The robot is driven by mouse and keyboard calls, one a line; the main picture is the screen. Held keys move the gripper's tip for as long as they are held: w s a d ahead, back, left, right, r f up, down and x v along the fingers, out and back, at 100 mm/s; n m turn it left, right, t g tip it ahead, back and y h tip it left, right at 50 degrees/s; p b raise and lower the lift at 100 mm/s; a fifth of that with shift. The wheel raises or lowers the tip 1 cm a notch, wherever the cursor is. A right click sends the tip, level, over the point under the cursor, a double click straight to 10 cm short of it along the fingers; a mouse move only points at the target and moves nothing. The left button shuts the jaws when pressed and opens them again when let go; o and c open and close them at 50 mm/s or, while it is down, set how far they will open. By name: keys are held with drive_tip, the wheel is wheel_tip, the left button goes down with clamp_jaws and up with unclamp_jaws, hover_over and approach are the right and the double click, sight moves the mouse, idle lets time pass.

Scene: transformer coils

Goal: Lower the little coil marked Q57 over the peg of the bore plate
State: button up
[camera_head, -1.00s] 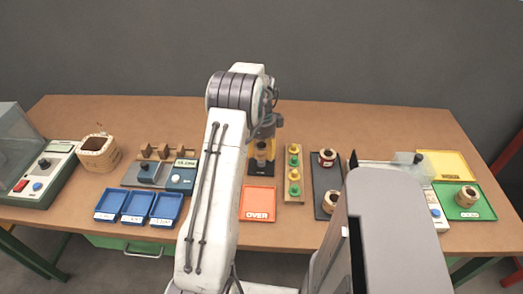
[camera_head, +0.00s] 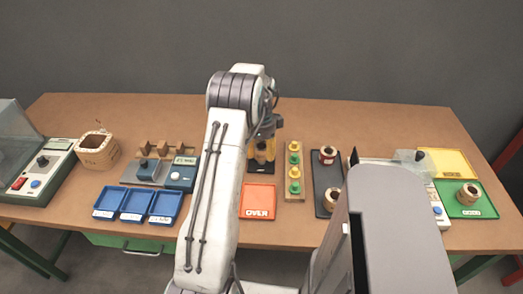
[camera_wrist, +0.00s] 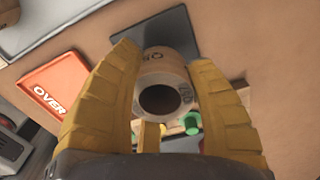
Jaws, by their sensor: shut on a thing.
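My gripper (camera_wrist: 166,105) is shut on a small tan coil (camera_wrist: 166,75), with one yellow finger on each side of it. The wrist view looks into the coil's dark round bore. Dark marks show on the coil, but I cannot read them surely as Q57. The same coil (camera_head: 261,153) shows in the head view just below my yellow fingers (camera_head: 265,131). The black plate, seemingly the bore plate (camera_head: 261,169), lies under and around it; it also shows in the wrist view (camera_wrist: 190,28). The peg is hidden, and I cannot tell whether the coil touches it.
An orange tray marked OVER (camera_head: 258,203) lies just in front of the black plate. A block with green and yellow plugs (camera_head: 294,172) stands close to the right. Beyond it is a dark tray (camera_head: 319,180) with coils. Blue trays (camera_head: 136,205) are at left. Bare table lies behind.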

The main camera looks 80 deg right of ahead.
drive_tip(key=shift+f+b, duration=0.65)
drive_tip(key=shift+f, duration=0.35)
drive_tip(key=shift+f, duration=0.4)
drive_tip(key=o, duration=1.7)
drive_tip(key=shift+r, duration=0.1)
drive_tip(key=shift+r+p, duration=2.95)
drive_tip(key=shift+r, duration=1.4)
